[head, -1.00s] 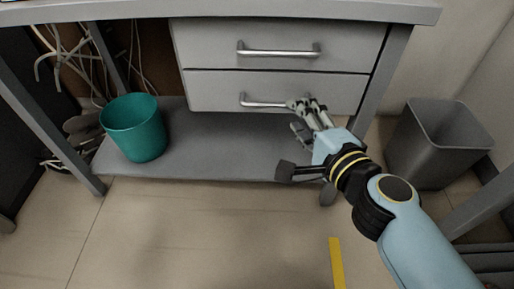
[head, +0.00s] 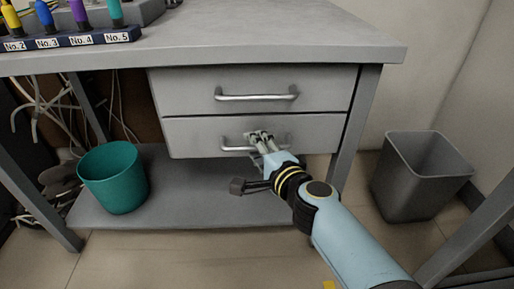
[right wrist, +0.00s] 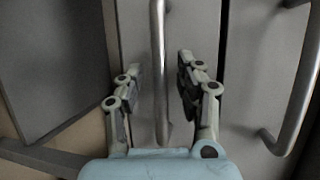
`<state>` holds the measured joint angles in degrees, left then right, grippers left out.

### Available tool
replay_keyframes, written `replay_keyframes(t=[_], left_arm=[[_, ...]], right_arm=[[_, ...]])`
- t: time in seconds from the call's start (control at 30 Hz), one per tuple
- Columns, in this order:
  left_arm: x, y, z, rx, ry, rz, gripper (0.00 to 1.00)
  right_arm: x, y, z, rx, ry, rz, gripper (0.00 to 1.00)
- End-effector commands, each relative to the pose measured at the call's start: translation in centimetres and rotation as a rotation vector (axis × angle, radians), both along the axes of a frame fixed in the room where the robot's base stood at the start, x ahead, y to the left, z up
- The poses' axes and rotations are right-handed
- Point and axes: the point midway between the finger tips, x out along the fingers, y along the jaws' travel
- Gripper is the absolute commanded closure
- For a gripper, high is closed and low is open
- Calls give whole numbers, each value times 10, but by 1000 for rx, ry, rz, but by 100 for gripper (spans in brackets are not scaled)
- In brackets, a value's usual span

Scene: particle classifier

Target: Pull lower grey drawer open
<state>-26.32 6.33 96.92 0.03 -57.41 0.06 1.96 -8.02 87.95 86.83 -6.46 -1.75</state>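The lower grey drawer (head: 195,135) sits flush under the upper drawer and is closed. Its metal bar handle (head: 234,148) is partly covered by my right gripper (head: 259,138). In the right wrist view the lower drawer's handle (right wrist: 158,60) runs between the two fingers of my right gripper (right wrist: 160,75). The fingers are spread, one on each side of the bar, with gaps visible. Whether the fingertips reach past the bar is hard to tell. My left gripper is not in view.
The upper drawer (head: 180,90) is closed, with its own handle (head: 257,95) close by. A teal bin (head: 113,180) stands left on the low shelf (head: 190,205). A grey bin (head: 425,180) stands right of the desk leg (head: 352,130). Numbered bottles stand on the desk.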

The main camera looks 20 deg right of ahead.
Motion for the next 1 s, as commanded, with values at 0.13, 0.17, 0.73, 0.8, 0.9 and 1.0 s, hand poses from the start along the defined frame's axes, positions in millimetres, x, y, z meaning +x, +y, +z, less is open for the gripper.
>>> replay_keyframes(t=[0.13, 0.17, 0.73, 0.8, 0.9, 1.0], left_arm=[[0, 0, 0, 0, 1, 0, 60], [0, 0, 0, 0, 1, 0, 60], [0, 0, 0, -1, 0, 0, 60], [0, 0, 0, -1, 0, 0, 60], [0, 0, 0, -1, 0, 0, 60], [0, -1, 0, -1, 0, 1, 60]], right_arm=[[1, 0, 0, 0, 0, 0, 64], [1, 0, 0, 0, 0, 0, 64], [0, 0, -1, -1, 1, 0, 100], [0, 0, -1, -1, 2, 0, 100], [0, 0, -1, -1, 2, 0, 100], [0, -1, -1, -2, 2, 1, 100]])
